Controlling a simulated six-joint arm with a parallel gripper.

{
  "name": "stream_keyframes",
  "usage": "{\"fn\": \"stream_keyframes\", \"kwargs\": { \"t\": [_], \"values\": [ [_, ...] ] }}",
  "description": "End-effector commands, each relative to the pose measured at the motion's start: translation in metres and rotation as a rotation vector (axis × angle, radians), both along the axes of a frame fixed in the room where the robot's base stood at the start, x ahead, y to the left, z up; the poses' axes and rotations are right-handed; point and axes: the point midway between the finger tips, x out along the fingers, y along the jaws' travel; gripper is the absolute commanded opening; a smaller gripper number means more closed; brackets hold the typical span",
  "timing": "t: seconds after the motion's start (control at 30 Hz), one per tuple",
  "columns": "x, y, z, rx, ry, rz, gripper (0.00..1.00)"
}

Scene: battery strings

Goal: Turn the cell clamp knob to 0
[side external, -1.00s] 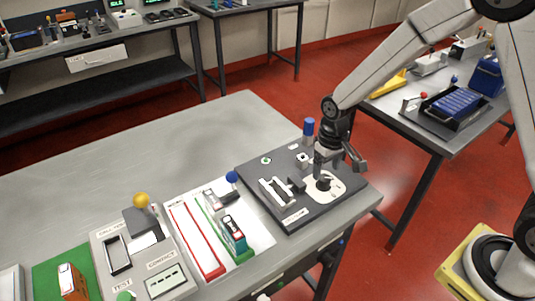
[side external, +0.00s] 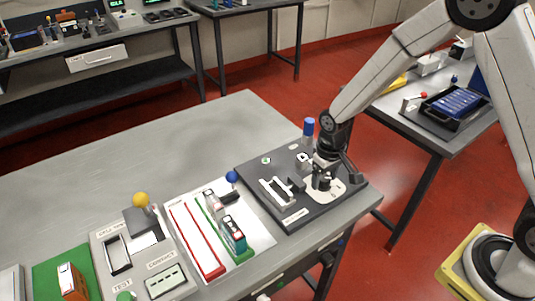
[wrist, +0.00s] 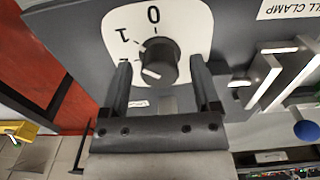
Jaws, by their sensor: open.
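The cell clamp knob (wrist: 161,61) is a dark round knob on a white dial plate (wrist: 187,33) marked 0, 1 and 2. A white line on the knob's face points toward its lower left in the wrist view, away from the 0 at the top. My gripper (wrist: 160,68) is open, with one finger on each side of the knob; I cannot tell whether they touch it. In the side view my gripper (side external: 323,182) is low over the dial plate (side external: 338,188) and hides most of the knob.
The dark clamp board (side external: 262,192) carries a pale bracket (side external: 275,193) beside the dial and a blue-topped post (side external: 308,128) behind my gripper. A blue ball (side external: 232,177) stands near the cell tray (side external: 212,272). The table's back left is clear.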

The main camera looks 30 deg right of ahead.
Motion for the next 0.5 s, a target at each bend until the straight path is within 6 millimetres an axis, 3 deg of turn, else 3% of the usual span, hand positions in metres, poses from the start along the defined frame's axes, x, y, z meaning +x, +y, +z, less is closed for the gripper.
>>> {"fn": "stream_keyframes", "kwargs": {
  "t": [0.2,0.43,0.5],
  "values": [
    [0.0002,0.0000,0.0000,0.000,-0.001,0.000,0.76],
    [0.0002,0.0000,0.0001,0.000,-0.001,0.000,0.03],
    [0.0002,0.0001,0.0002,0.000,-0.001,-0.001,0.01]
  ]
}}
